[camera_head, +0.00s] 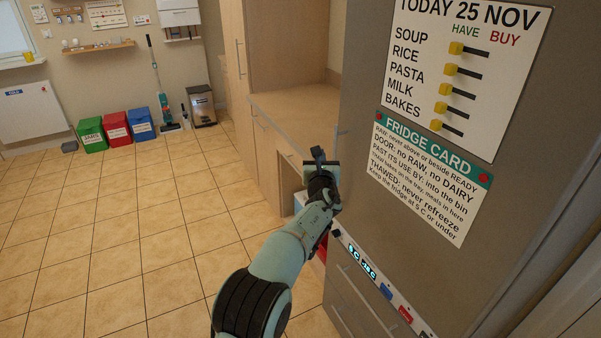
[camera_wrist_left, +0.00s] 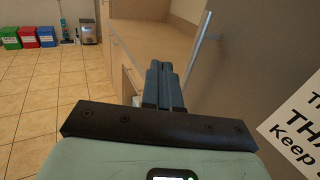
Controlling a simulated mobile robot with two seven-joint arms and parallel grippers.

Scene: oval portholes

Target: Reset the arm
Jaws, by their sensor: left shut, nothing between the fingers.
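My left arm reaches up from the bottom of the head view. Its left gripper (camera_head: 318,156) is in front of the left edge of the grey fridge (camera_head: 365,215), near the counter's end. In the left wrist view the two fingers of the left gripper (camera_wrist_left: 163,72) are together, with nothing between them. The fingers point toward the wooden counter (camera_wrist_left: 155,40), and a metal handle (camera_wrist_left: 198,50) shows just to their right. I cannot tell the gap between fingers and handle. My right gripper is in neither view.
The fridge front carries a shopping board (camera_head: 465,70) with yellow sliders and a fridge card (camera_head: 432,180). A control strip (camera_head: 375,275) runs below. Green (camera_head: 91,135), red (camera_head: 116,128) and blue (camera_head: 142,125) bins stand at the far wall. The tiled floor (camera_head: 130,220) at left is clear.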

